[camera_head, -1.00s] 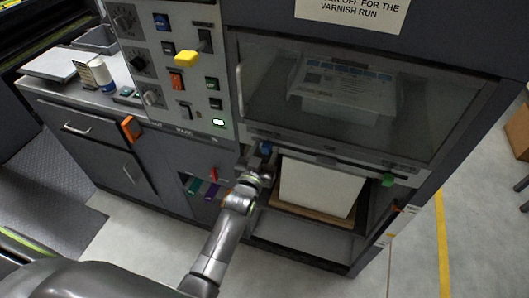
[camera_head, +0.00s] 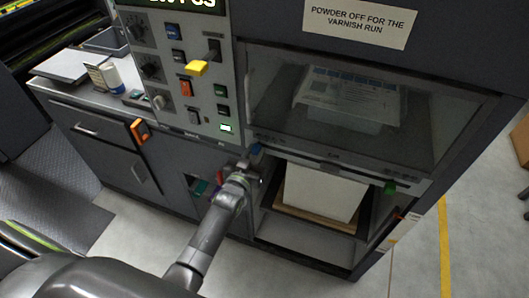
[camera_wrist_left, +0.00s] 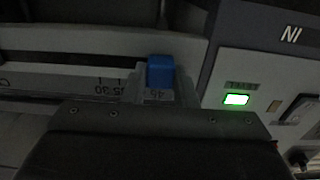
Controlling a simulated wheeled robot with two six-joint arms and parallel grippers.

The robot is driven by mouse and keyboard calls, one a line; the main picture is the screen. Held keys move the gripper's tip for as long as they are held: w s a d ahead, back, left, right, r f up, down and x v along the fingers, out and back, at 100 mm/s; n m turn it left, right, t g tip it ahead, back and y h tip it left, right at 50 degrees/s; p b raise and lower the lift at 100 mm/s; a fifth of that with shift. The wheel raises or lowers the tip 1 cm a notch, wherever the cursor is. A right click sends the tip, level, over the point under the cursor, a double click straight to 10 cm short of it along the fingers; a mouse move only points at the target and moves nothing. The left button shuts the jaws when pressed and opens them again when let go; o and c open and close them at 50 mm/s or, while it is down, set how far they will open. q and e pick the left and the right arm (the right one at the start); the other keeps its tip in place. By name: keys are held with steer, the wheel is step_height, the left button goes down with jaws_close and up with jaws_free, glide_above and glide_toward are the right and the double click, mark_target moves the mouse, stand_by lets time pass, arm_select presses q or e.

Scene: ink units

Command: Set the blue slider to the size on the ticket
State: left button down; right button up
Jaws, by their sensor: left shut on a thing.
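The blue slider (camera_head: 256,149) sits at the left end of the rail under the glass window, and shows as a blue block (camera_wrist_left: 160,71) in the wrist view. My left gripper (camera_head: 251,165) is at the slider, shut on it; its dark body fills the lower part of the wrist view. Upside-down scale numbers show along the rail (camera_wrist_left: 65,68), with one that looks like 45 just below the block; I cannot read them surely. A green slider (camera_head: 389,188) is at the rail's right end. I cannot make out a ticket for certain. My right gripper is not in view.
The control panel (camera_head: 160,70) with a yellow-handled lever (camera_head: 197,68) and a lit green button (camera_head: 226,128) stands left of the rail. A white stack (camera_head: 318,191) sits in the open bay below. A sign (camera_head: 360,22) hangs above the window.

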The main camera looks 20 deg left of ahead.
arm_select(q)
steer(key=c, duration=1.5)
jaws_free()
steer(key=shift+a, duration=0.1)
steer(key=o, duration=0.3)
steer(key=shift+a, duration=0.25)
steer(key=shift+o, duration=0.2)
steer(key=shift+d, duration=0.15)
steer(key=shift+s, duration=0.25)
steer(key=s+p, duration=0.2)
steer(key=s, duration=1.5)
steer(key=shift+a, duration=0.35)
